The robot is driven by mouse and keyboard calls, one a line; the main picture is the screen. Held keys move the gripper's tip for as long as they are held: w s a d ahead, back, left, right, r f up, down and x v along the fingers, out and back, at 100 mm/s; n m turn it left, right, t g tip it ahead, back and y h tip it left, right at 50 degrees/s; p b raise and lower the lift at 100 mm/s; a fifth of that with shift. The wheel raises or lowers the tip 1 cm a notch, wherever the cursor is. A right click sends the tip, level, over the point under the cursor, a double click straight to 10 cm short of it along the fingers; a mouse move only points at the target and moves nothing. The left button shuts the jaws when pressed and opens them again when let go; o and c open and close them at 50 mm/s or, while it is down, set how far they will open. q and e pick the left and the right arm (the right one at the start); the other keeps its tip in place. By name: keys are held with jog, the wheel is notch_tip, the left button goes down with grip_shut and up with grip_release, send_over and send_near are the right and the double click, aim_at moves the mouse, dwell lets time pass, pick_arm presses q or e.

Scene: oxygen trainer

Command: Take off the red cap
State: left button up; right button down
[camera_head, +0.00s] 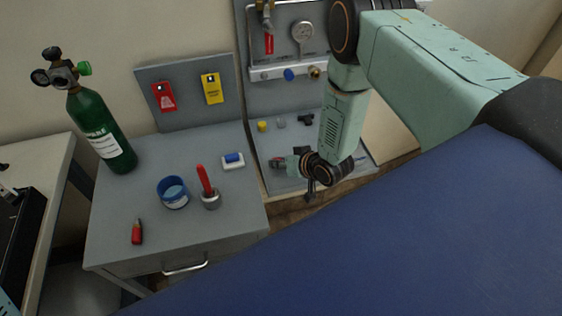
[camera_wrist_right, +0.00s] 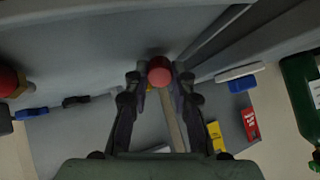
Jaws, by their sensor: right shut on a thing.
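The red cap (camera_wrist_right: 159,72) shows as a round red end between the fingertips of my right gripper (camera_wrist_right: 159,80) in the right wrist view. The fingers stand on both sides of it and are shut on it. In the head view my right gripper (camera_head: 280,163) reaches left from its wrist, low in front of the grey panel. Only a small bit of red shows at its tips there. What the cap sits on is mostly hidden. My left gripper is not in view.
A grey cabinet top (camera_head: 130,190) holds a green oxygen cylinder (camera_head: 100,130), a blue tape roll (camera_head: 172,192), a grey cup with a red tool (camera_head: 208,190) and a red-handled tool (camera_head: 137,233). Small fittings (camera_head: 281,122) and a gauge (camera_head: 303,32) are on the panel side.

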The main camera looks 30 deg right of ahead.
jog(key=shift+f, duration=0.2)
jog(key=c, duration=1)
grip_release()
jog(key=shift+c, duration=0.2)
jog(key=shift+s+r, duration=0.1)
jog(key=shift+s, duration=0.05)
jog(key=v, duration=1)
jog(key=shift+d, duration=0.15)
jog(key=shift+v, duration=0.9)
jog(key=s+a+f+g+b, duration=0.2)
jog(key=s+f+g+b, duration=0.1)
jog(key=s+f, duration=0.3)
jog(key=s+a+f+n+g+h+b, duration=0.1)
jog(key=s+f+b, duration=0.4)
jog(key=s, duration=0.5)
jog(key=s+a+f+g+h+b, duration=0.1)
jog(key=s+a+f+g+b, duration=0.3)
jog(key=s+f, duration=0.3)
jog(key=shift+s+g+b, duration=0.5)
jog(key=shift+s+g, duration=0.2)
jog(key=shift+g, duration=0.2)
